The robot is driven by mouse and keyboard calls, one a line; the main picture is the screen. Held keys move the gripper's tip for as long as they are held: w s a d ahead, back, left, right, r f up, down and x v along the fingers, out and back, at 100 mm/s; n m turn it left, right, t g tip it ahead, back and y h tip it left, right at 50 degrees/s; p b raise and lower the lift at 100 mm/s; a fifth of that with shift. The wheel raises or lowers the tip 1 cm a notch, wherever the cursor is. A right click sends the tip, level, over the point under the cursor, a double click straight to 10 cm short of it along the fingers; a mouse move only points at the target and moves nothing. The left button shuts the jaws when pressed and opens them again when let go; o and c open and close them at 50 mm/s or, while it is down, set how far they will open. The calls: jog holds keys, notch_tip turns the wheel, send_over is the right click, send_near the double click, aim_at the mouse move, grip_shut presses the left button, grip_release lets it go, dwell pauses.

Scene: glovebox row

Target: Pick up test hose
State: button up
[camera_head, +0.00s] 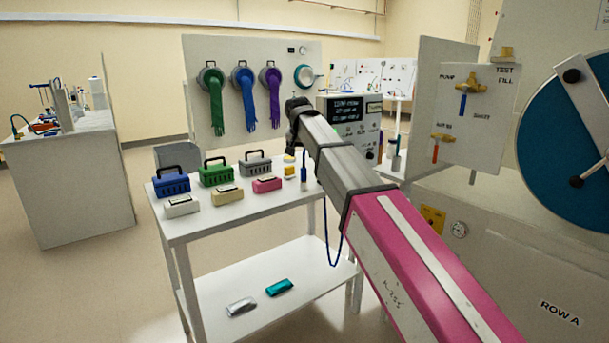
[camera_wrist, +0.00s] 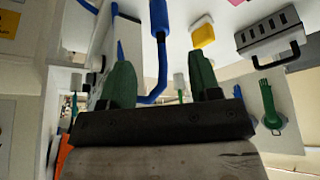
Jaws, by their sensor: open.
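The test hose seems to be the blue hose at the right end of the white table in the head view, with a thick upright blue end (camera_head: 304,170) and a thin loop (camera_head: 331,250) hanging below the tabletop. In the wrist view its thick blue and dark end (camera_wrist: 158,22) comes down from the top, and a thinner blue bend runs behind the fingers. My gripper (camera_wrist: 162,80) is open, its two green fingers apart with nothing held. The hose shows in the gap between them in the picture, apparently beyond the fingertips. My fingers are hidden in the head view.
The white table (camera_head: 190,226) holds blue, green and grey cases (camera_head: 255,163), small boxes and a yellow item. A controller box (camera_head: 352,118) and valve panel (camera_head: 470,112) stand beside my arm. Gloves hang on the panel behind. Floor left of the table is clear.

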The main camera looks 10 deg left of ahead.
aim_at(303, 168)
jog(key=shift+s+x, duration=0.2)
jog(key=shift+x, duration=5)
grip_shut()
